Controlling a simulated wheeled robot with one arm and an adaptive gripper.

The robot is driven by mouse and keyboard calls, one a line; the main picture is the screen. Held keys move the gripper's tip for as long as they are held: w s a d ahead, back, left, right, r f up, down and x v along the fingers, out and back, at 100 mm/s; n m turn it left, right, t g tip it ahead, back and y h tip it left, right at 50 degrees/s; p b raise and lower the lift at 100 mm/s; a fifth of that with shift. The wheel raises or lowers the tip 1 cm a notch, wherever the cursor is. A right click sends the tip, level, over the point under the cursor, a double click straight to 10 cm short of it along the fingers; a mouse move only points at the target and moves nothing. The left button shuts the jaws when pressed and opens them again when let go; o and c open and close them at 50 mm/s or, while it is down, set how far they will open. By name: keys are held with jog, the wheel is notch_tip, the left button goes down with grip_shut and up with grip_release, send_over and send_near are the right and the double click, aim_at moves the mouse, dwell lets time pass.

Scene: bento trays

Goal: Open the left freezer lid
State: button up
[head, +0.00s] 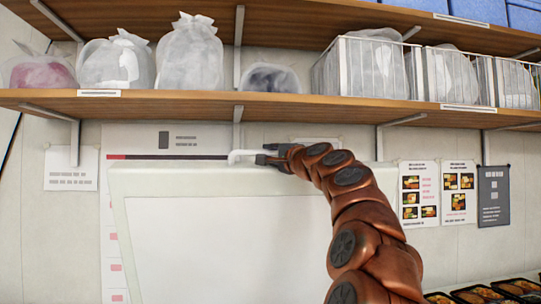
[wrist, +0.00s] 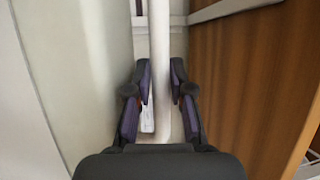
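The freezer lid (head: 230,245) is a pale panel with a light rim, raised steeply in front of the wall in the head view. Its white bar handle (head: 240,154) is at the top edge, just below the lower shelf. My gripper (head: 266,153) is at the right end of this handle. In the wrist view the handle (wrist: 160,35) runs between the two dark fingers of my gripper (wrist: 161,75), which sit close against it on both sides. The freezer body and its inside are out of view.
A wooden shelf (head: 330,108) with wrapped bags (head: 190,55) and wire baskets (head: 365,70) hangs close above the lid's top edge and my gripper. Posters (head: 419,190) are on the wall to the right. Bento trays (head: 480,293) show at the bottom right.

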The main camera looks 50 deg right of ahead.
jog(key=shift+o, duration=0.3)
jog(key=v, duration=1.2)
dwell(0.4)
dwell(0.7)
